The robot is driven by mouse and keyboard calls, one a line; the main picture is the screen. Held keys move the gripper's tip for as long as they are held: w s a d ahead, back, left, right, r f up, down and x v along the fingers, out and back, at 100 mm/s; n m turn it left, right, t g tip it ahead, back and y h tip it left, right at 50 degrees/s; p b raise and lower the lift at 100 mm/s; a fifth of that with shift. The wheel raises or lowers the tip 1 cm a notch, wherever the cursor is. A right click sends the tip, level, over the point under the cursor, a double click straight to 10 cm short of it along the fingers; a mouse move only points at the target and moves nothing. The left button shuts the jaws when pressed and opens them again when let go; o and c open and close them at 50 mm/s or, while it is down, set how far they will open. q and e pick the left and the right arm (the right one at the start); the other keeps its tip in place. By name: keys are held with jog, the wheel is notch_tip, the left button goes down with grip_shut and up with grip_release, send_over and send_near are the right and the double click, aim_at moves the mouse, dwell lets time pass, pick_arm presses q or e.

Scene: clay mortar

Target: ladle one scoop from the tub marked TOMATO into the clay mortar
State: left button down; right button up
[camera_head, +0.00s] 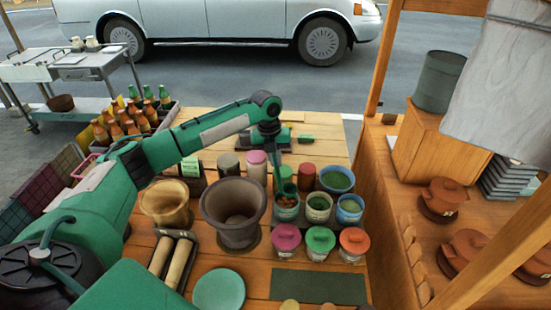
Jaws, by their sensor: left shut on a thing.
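My left gripper (270,145) is shut on a ladle (281,172) whose handle points down. The ladle's head is at the leftmost open tub (287,214), which has reddish contents; whether it dips into them is too small to tell. No marking on the tubs can be read. Two more open tubs, one pale-rimmed (319,214) and one blue (350,216), stand to its right. The dark clay mortar (215,204) stands left of the tubs, its mouth open, with something brownish at its bottom. My right gripper is not in view.
A tan mortar (165,218) is left of the clay mortar. Jars (257,167) stand behind. A green plate (219,290) lies in front.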

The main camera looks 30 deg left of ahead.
pick_arm(q)
notch_tip(320, 180, down, 4)
jog(key=shift+r+b, duration=0.25)
jog(key=shift+b, duration=0.9)
notch_tip(320, 180, down, 6)
jog(key=shift+r+b, duration=0.2)
jog(key=shift+b, duration=0.5)
jog(key=shift+r, duration=0.1)
notch_tip(320, 180, up, 10)
jog(key=p, duration=0.8)
jog(key=shift+f, duration=0.35)
